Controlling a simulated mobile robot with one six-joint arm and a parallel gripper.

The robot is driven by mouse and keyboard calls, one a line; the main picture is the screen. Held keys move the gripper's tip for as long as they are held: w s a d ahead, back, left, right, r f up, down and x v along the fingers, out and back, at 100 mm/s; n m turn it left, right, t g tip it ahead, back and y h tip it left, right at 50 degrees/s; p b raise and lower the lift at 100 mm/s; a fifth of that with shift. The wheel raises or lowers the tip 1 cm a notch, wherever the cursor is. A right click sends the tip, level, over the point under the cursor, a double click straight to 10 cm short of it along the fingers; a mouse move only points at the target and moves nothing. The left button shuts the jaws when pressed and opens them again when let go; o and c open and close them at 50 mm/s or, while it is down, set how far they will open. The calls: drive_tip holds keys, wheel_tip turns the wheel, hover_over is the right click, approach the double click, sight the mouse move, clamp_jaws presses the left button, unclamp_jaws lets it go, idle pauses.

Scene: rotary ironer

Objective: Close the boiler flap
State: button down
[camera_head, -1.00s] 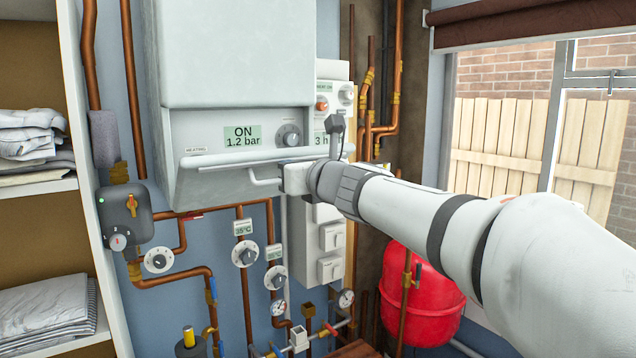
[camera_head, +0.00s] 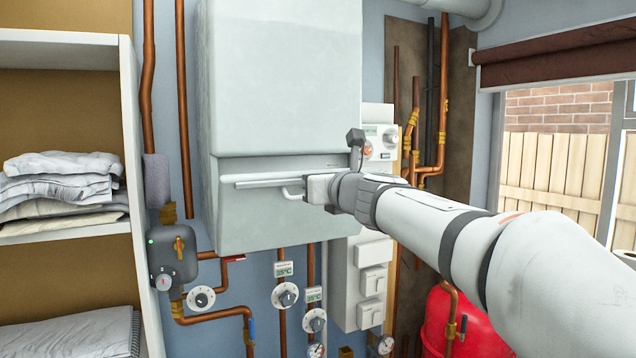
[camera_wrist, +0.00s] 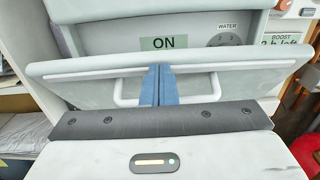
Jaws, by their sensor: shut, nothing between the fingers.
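The boiler flap (camera_head: 250,215) is a pale grey panel at the lower front of the boiler (camera_head: 275,75). It is swung up most of the way, with a narrow gap along its top edge. In the wrist view the flap (camera_wrist: 75,88) leans outward, and the "ON" display (camera_wrist: 164,43) shows above its edge. The flap's handle (camera_head: 292,194) is a white bar, also seen in the wrist view (camera_wrist: 205,98). My gripper (camera_wrist: 158,70) is shut and empty, its blue fingers up against the flap's outer face between the handle's ends; exact contact is unclear.
Copper pipes with dials (camera_head: 286,295) run below the boiler. A grey control box (camera_head: 172,255) is on the left wall beside a shelf with folded linen (camera_head: 65,190). White switch boxes (camera_head: 372,280) and a red tank (camera_head: 465,325) stand to the right.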

drive_tip(key=shift+d, duration=0.1)
drive_tip(key=shift+d+f, duration=0.1)
drive_tip(key=s+d+r, duration=0.4)
drive_tip(key=s+r, duration=0.3)
drive_tip(key=shift+s+d+r, duration=0.15)
drive_tip(key=shift+s+r, duration=0.05)
drive_tip(key=shift+r, duration=0.2)
